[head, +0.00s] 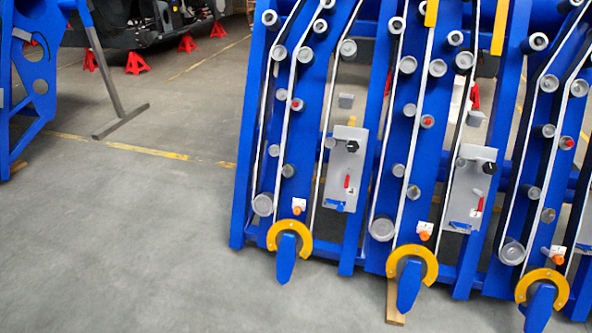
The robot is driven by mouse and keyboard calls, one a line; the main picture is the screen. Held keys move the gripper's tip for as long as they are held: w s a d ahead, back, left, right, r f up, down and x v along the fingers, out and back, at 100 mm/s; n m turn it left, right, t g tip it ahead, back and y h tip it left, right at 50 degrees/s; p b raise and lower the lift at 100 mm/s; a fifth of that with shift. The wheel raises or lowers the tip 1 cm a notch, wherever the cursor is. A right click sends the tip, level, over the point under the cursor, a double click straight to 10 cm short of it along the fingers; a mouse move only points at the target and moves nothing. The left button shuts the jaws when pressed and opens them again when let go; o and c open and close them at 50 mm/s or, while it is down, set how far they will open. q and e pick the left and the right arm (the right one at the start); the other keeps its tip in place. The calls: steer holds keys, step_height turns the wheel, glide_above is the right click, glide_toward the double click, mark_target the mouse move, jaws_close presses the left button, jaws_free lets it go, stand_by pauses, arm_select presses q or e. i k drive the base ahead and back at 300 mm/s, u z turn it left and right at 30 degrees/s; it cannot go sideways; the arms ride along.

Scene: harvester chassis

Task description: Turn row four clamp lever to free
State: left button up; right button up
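A blue harvester chassis (322,120) with several slanted rows fills the right half of the head view. Grey panels (334,190) and (459,210) sit between the rows. Each panel has a black knob (351,146), a small red lever (347,181) and a small blue handle (334,205). The second panel has its own red lever (480,204) and blue handle (461,226). Neither gripper is in view.
Yellow rings with blue pointed tips (287,255) stick out at the bottom of the rows. A wooden block (395,303) lies on the floor below. A blue frame (22,95) stands at the far left. Grey floor (130,240) is clear at left. Red stands (136,63) are behind.

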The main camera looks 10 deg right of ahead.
mark_target(349, 172)
steer(key=u, duration=0.4)
steer(key=i, duration=1.3)
steer(key=z, duration=0.65)
steer(key=i, duration=0.85)
steer(key=z, duration=0.55)
